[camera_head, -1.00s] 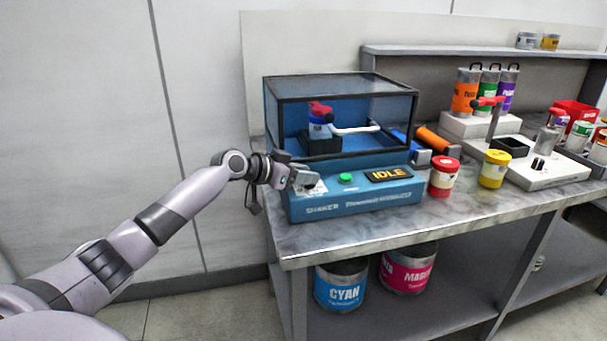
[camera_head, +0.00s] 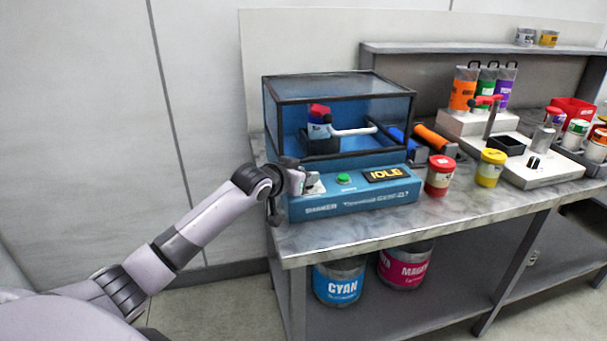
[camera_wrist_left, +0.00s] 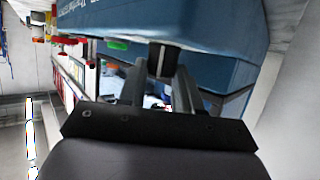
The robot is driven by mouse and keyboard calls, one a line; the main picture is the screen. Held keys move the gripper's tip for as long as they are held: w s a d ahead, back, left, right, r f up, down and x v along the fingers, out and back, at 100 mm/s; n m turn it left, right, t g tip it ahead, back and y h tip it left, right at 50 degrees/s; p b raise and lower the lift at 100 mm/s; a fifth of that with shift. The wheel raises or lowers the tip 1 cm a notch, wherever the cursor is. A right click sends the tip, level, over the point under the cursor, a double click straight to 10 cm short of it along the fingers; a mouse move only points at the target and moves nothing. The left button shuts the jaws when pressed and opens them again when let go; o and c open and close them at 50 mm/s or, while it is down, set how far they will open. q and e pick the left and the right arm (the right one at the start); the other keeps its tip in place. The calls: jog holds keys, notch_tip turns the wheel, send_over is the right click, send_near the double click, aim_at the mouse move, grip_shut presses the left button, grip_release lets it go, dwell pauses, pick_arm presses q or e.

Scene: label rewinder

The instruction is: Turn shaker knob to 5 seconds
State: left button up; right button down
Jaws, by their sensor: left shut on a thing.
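The blue shaker (camera_head: 395,196) stands at the left end of the bench, with a clear-sided chamber on top. Its display (camera_head: 386,174) reads IDLE, and a green button (camera_head: 344,179) sits left of the display. My left gripper (camera_head: 306,182) is at the left end of the control panel, over the pale dial area. In the left wrist view its two fingers (camera_wrist_left: 160,92) are shut on a dark knob (camera_wrist_left: 162,60) on the blue panel. The knob's setting is hidden. My right gripper is not in view.
A red-and-white jar (camera_head: 439,178) and a yellow jar (camera_head: 490,170) stand right of the shaker. Behind them lies an orange roller (camera_head: 433,137). Cyan (camera_head: 338,283) and magenta (camera_head: 405,264) cans are on the lower shelf. The floor left of the bench is clear.

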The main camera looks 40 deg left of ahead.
pick_arm(q)
jog(key=shift+d+n+g+y, duration=0.15)
jog(key=shift+n+y, duration=0.55)
jog(key=shift+y, duration=0.05)
jog(key=shift+d+n+g+y, duration=0.1)
jog(key=shift+n+g+y, duration=0.05)
jog(key=shift+n+y, duration=0.6)
jog(key=shift+f+n+y, duration=0.1)
jog(key=shift+n+y, duration=0.15)
jog(key=shift+y, duration=0.25)
jog(key=o, duration=0.8)
jog(key=shift+c, duration=0.2)
jog(key=v, duration=0.7)
jog(key=shift+b, duration=0.3)
